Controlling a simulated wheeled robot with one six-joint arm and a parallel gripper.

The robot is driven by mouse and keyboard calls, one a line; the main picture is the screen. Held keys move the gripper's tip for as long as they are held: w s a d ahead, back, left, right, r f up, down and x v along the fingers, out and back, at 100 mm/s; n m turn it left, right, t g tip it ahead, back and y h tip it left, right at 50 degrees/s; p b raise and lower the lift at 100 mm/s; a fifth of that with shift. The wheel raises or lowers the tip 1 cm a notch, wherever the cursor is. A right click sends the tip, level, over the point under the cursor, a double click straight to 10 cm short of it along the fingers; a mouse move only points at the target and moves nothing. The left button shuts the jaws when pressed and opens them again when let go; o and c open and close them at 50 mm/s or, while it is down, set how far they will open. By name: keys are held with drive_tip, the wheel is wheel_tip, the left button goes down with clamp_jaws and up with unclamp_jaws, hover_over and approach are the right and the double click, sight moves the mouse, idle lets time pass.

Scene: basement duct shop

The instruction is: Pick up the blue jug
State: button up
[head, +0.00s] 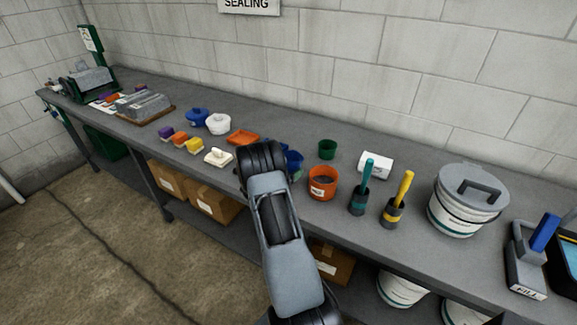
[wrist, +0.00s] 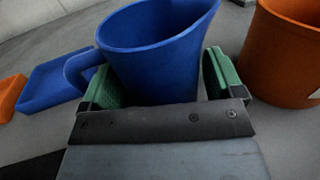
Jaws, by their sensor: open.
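The blue jug (wrist: 155,62) stands upright on the grey bench, its handle to the left in the wrist view. In the head view only a part of the jug (head: 294,161) shows, as my arm hides the rest. My gripper (wrist: 162,78) is open, with one green finger pad on each side of the jug. The left pad is close to the handle; I cannot tell whether either pad touches the jug.
An orange bucket (head: 323,183) stands close to the right of the jug. A blue tray (wrist: 52,83) and an orange tray (head: 243,138) lie to the left. A green cup (head: 327,149) is behind, and teal-handled (head: 360,188) and yellow-handled (head: 398,199) brushes stand farther right.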

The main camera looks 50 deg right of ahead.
drive_tip(key=c, duration=0.8)
drive_tip(key=shift+o, duration=0.2)
drive_tip(key=shift+r, duration=0.25)
